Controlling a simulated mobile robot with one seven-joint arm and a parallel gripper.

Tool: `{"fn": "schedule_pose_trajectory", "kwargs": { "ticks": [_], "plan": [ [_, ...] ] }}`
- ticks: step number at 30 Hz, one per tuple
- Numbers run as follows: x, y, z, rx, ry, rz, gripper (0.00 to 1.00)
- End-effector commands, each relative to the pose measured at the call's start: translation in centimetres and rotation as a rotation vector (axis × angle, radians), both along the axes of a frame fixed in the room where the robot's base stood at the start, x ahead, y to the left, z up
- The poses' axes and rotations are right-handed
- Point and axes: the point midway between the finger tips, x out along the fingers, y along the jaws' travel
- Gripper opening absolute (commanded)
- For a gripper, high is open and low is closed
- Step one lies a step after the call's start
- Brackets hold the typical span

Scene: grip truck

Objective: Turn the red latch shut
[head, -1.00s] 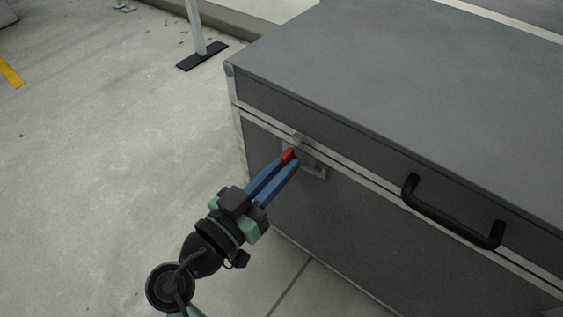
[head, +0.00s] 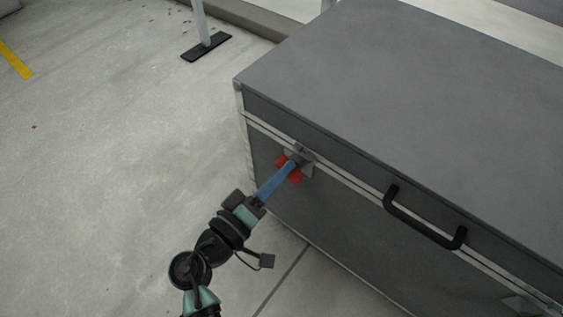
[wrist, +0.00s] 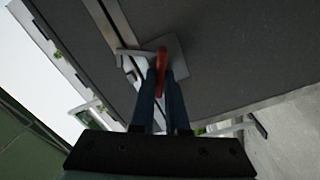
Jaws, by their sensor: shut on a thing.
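The red latch (head: 295,178) sits on a grey metal plate (head: 307,170) on the front of the grey case, near its left corner. Red shows on both sides of my blue fingers in the head view. My gripper (head: 291,167) is shut on the latch, its fingers pointing into the case front. In the wrist view the red latch (wrist: 163,62) stands between the two fingers (wrist: 165,85), in front of its plate (wrist: 178,58). The fingers hide part of the latch.
The grey case (head: 400,90) fills the right side, with metal edging along its lid. A black handle (head: 425,222) sticks out of its front, right of the latch. A stand foot (head: 206,47) is on the floor behind.

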Motion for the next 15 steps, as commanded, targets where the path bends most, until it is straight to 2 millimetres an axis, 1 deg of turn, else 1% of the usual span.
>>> {"fn": "schedule_pose_trajectory", "kwargs": {
  "ticks": [1, 6, 15],
  "plan": [
    [-0.04, 0.01, 0.33, -0.039, 0.030, -0.001, 0.00],
    [-0.02, 0.04, 0.23, -0.160, 0.118, -0.001, 0.00],
    [0.00, 0.07, -0.04, -0.325, 0.237, 0.000, 0.00]
  ]
}}
